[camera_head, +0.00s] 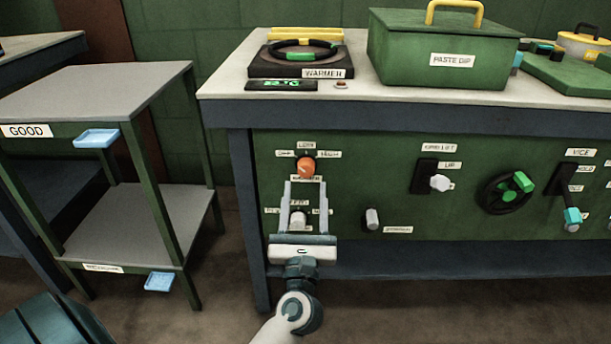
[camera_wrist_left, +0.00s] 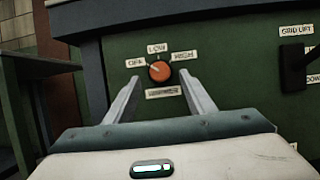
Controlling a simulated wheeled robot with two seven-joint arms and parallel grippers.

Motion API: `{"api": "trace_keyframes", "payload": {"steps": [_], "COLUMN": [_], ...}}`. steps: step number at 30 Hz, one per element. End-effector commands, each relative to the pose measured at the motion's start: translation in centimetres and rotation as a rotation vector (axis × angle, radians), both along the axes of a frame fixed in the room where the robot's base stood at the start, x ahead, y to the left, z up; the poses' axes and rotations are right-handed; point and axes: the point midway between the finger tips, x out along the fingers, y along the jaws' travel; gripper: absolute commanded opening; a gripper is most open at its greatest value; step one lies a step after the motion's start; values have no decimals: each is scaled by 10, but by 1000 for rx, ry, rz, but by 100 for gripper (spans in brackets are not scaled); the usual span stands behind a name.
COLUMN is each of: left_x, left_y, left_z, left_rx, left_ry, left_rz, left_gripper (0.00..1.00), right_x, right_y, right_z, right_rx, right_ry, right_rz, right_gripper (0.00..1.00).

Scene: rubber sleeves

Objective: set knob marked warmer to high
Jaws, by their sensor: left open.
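The warmer knob (camera_head: 306,167) is a round orange knob on the green front panel. Labels for OFF, LOW and HIGH sit around its top, and a WARMER label (camera_wrist_left: 163,93) is below it. In the left wrist view the knob (camera_wrist_left: 160,71) carries a small pale mark that seems to face OFF. My left gripper (camera_head: 305,184) is open and empty, just below and in front of the knob. Its two fingers point at the panel, one on each side of the knob in the left wrist view (camera_wrist_left: 161,80); no contact is visible. My right gripper is out of view.
A lower knob (camera_head: 298,219) shows between my left fingers in the head view. A grey knob (camera_head: 372,219), the grid lift switch (camera_head: 440,183) and a black handwheel (camera_head: 505,193) are to the right. The warmer plate (camera_head: 270,70) and paste dip box (camera_head: 420,55) stand on the bench.

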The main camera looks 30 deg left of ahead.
Motion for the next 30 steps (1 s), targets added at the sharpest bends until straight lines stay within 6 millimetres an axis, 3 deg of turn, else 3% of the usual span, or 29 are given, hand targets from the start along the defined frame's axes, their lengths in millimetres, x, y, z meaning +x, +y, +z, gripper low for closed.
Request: {"api": "trace_keyframes", "payload": {"steps": [9,22,27,30], "left_x": [32,37,37,37], "left_y": [20,23,23,23], "left_z": [15,18,18,18], "left_rx": [1,0,0,0], "left_ry": [0,0,1,1], "left_rz": [0,1,1,1], "left_gripper": [50,50,12,9], "right_x": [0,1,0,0], "right_y": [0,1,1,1], "right_z": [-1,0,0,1], "right_rx": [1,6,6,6], "right_ry": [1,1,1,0], "right_rz": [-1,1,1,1], "right_gripper": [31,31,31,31]}}
